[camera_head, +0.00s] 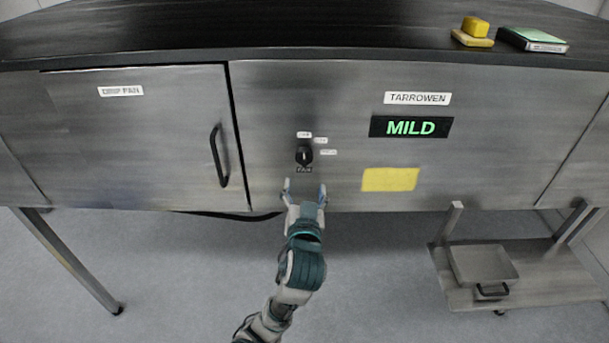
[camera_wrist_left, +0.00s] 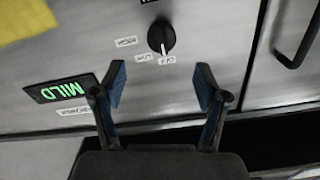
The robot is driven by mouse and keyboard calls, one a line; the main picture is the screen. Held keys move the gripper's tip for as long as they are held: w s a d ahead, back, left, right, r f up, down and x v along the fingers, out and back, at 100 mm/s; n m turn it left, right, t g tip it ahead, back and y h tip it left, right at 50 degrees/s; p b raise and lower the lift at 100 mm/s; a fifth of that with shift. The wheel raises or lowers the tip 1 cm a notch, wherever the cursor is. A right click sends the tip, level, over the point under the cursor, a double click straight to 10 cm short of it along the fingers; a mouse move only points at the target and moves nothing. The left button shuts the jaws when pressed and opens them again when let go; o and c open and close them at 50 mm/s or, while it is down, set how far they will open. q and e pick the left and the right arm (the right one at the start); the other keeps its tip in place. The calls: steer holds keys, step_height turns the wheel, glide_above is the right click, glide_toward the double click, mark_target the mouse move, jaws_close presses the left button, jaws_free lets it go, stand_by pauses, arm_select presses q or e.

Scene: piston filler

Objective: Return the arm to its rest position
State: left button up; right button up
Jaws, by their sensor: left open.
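My left gripper (camera_head: 305,193) is open and empty in front of the metal machine front, just below a black rotary knob (camera_head: 304,155). In the left wrist view, the two fingers (camera_wrist_left: 160,88) stand apart with nothing between them. The knob (camera_wrist_left: 161,36) shows beyond the fingertips, apart from them, with small labels around it. My left arm (camera_head: 300,270) reaches up from the bottom middle of the head view. My right gripper is not in view.
A lit display reading MILD (camera_head: 411,127) and a yellow note (camera_head: 390,179) are right of the knob. A drip pan door (camera_head: 150,140) with a black handle (camera_head: 218,155) is left. A low cart (camera_head: 545,280) holds a metal pan (camera_head: 482,264). Floor below is open.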

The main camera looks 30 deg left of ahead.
arm_select(q)
steer(key=shift+s+d, duration=0.3)
steer(key=shift+s, duration=0.2)
steer(key=w+d+f+m+g+h, duration=0.1)
steer(key=w+f+m+h, duration=0.1)
steer(key=f, duration=0.8)
steer(key=w+d+f+m+g+h, duration=0.1)
steer(key=w+d+f+g, duration=0.15)
steer(key=f, duration=0.75)
steer(key=w+f+m+g+h, duration=0.1)
steer(key=w+f+m+h, duration=0.15)
steer(key=f, duration=0.65)
steer(key=s+d+f+g, duration=0.2)
steer(key=s+f, duration=0.1)
steer(key=f, duration=1.1)
steer(key=s+d+f+g+h, duration=0.1)
steer(key=s+f+g, duration=0.1)
steer(key=s+f, duration=0.75)
steer(key=s+f+g+h, duration=0.2)
steer(key=s+f, duration=0.5)
steer(key=f, duration=0.6)
steer(key=s+f+g, duration=0.1)
steer(key=s+f, duration=0.5)
steer(key=s, duration=0.3)
steer(key=s+d+f+g, duration=0.1)
steer(key=s+f, duration=0.4)
steer(key=s, duration=0.5)
steer(key=shift+s+f+g+h, duration=0.3)
steer(key=shift+f+g+h, duration=0.15)
steer(key=shift+g, duration=0.2)
